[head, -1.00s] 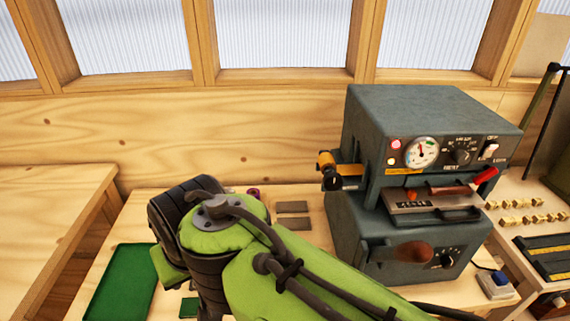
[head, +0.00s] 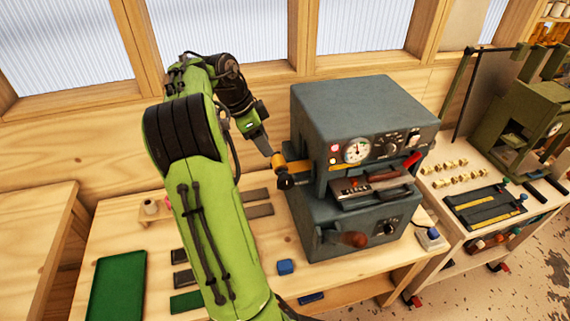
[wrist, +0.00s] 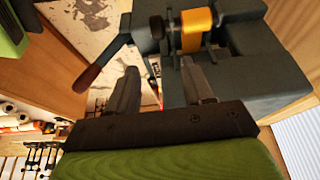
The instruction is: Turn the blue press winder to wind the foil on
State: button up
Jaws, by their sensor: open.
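The blue-grey press (head: 360,105) stands on the wooden bench, with a dial and switches on its front. On its left side is a gold foil roll (head: 278,163) with a black winder knob (head: 285,182) at its near end. The wrist view also shows the gold foil (wrist: 197,30) and the black knob (wrist: 157,27), just beyond my fingertips. My gripper (head: 264,146) is open and empty, close beside the foil roll and pointing down towards it. In the wrist view my gripper (wrist: 160,78) has its fingers spread apart, with nothing between them.
A brown-handled lever (head: 350,239) sticks out of the press front. A blue block (head: 286,267), dark plates (head: 257,203) and a green mat (head: 116,286) lie on the bench. A green press (head: 520,120) stands on another bench to the right. A wall with windows is behind.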

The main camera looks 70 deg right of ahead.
aim_at(285, 176)
jog(key=b+x, duration=0.2)
jog(key=x, duration=1.4)
jog(key=shift+a, duration=0.2)
jog(key=shift+c, duration=0.3)
grip_shut()
jog(key=shift+b, duration=0.3)
